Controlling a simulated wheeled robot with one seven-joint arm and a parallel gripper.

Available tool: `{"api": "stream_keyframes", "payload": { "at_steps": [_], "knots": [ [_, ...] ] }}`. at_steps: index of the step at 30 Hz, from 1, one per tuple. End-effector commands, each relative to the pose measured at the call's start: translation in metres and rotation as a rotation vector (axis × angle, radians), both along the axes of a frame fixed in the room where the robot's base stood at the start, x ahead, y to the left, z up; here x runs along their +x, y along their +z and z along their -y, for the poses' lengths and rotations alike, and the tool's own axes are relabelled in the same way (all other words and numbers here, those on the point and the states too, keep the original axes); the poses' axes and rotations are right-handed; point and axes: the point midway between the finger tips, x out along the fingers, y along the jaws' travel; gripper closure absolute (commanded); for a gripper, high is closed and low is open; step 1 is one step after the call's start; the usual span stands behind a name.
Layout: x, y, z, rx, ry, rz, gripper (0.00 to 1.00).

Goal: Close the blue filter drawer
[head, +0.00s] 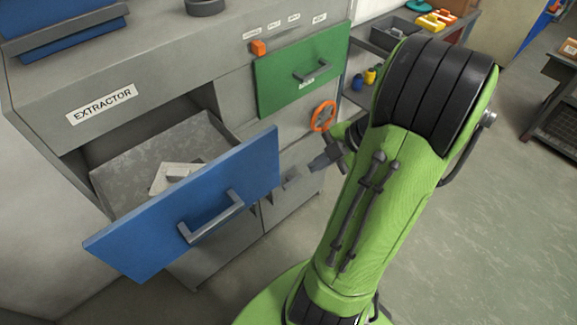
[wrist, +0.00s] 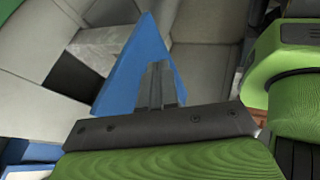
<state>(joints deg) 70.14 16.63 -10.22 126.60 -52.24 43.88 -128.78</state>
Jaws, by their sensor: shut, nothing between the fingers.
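The blue filter drawer (head: 190,205) stands pulled out of the cabinet under the EXTRACTOR label, its blue front facing forward with a grey bar handle (head: 211,217). Its grey tray is open at the top and holds a pale flat piece (head: 172,178). My gripper (head: 312,164) is shut and empty, to the right of the drawer front and apart from it in the head view. In the wrist view my gripper's fingers (wrist: 161,65) are together, with the blue drawer front (wrist: 130,72) behind them. Whether they touch it there I cannot tell.
A green drawer front (head: 302,72) is closed at the upper right of the cabinet. An orange ring-shaped handwheel (head: 323,116) is close to my gripper. A shelf with small coloured items (head: 437,20) stands behind my arm.

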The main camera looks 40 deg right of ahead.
Motion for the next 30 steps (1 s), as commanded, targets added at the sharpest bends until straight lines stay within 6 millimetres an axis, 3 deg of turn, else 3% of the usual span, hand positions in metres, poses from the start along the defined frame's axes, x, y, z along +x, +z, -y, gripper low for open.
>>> {"api": "stream_keyframes", "payload": {
  "at_steps": [10,18,30],
  "knots": [
    [0.036,-0.064,-0.031,0.006,0.004,-0.005,1.0],
    [0.073,-0.06,-0.029,0.0,0.001,-0.003,1.0],
    [0.076,-0.061,-0.029,0.0,-0.001,-0.003,1.0]
  ]
}}
